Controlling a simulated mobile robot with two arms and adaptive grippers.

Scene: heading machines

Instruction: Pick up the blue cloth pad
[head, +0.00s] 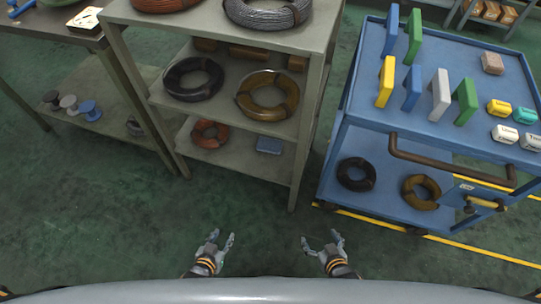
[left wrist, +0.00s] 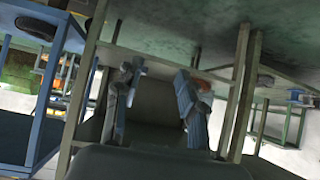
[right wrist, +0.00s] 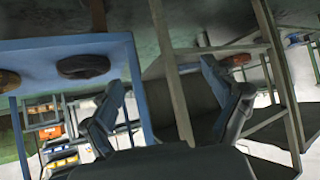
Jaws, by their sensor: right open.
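A small blue pad (head: 269,145), which looks like the blue cloth pad, lies flat on the bottom shelf of the grey rack (head: 240,154), right of a reddish coil (head: 210,134). My left gripper (head: 222,237) is open and empty above the floor in front of the rack, below and left of the pad in the head view. My right gripper (head: 321,239) is also open and empty, below and right of it. The fingers show spread apart in the left wrist view (left wrist: 160,72) and right wrist view (right wrist: 165,75). I cannot make out the pad in either wrist view.
A blue cart (head: 341,138) stands at the right with coloured upright blocks, small boxes and dark coils. Its brown handle (head: 450,172) sticks out. Wire coils (head: 267,95) fill the rack's middle shelf. A workbench stands at the left. The green floor (head: 110,225) ahead is clear.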

